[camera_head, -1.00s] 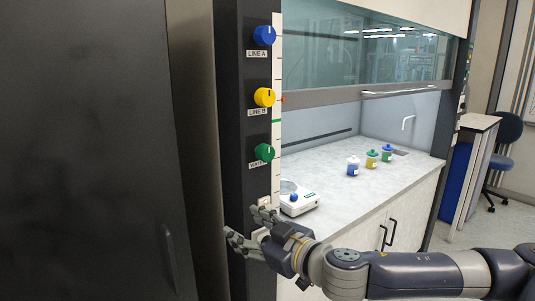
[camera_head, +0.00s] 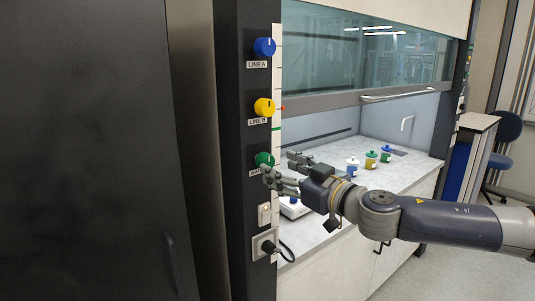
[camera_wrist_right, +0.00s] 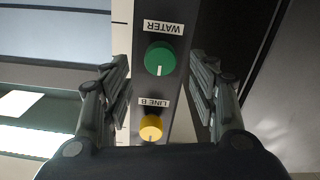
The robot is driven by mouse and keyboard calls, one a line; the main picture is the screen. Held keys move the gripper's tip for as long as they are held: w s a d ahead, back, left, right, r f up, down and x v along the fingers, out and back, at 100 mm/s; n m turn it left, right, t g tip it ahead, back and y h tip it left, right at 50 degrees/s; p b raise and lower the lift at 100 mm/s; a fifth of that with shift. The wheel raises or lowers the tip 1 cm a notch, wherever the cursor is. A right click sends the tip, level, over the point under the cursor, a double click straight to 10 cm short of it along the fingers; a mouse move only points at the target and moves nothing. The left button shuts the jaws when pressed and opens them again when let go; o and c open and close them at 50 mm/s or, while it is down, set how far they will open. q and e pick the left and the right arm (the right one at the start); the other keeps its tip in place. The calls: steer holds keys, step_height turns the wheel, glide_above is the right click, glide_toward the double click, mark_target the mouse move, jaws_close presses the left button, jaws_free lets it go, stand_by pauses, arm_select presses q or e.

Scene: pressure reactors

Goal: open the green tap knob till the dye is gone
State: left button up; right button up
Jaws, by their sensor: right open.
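The green tap knob (camera_head: 264,159) is on the dark post of the fume hood, with its WATER label partly hidden by my gripper in the head view. In the right wrist view the green knob (camera_wrist_right: 160,59) appears upside down, between and beyond my two fingers. My right gripper (camera_head: 279,170) is open and empty, in front of the post just below and right of the green knob. No contact with the knob can be made out. My left gripper is not in view.
The yellow LINE B knob (camera_head: 264,107) and blue LINE A knob (camera_head: 264,47) sit above on the same post. A socket with a black plug (camera_head: 268,247) is below. Several small capped jars (camera_head: 371,160) stand on the hood bench. A dark cabinet (camera_head: 85,150) fills the left.

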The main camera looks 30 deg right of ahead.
mark_target(269, 163)
steer(key=w+p, duration=0.1)
steer(key=w, duration=0.1)
steer(key=w+p, duration=0.1)
steer(key=w, duration=0.1)
steer(key=shift+w+a+r+p, duration=0.15)
steer(key=shift+a+p, duration=0.05)
steer(key=shift+p, duration=0.15)
steer(key=shift+w+f+p, duration=0.2)
steer(key=shift+w+p, duration=0.15)
steer(key=shift+w, duration=0.45)
steer(key=c, duration=1.1)
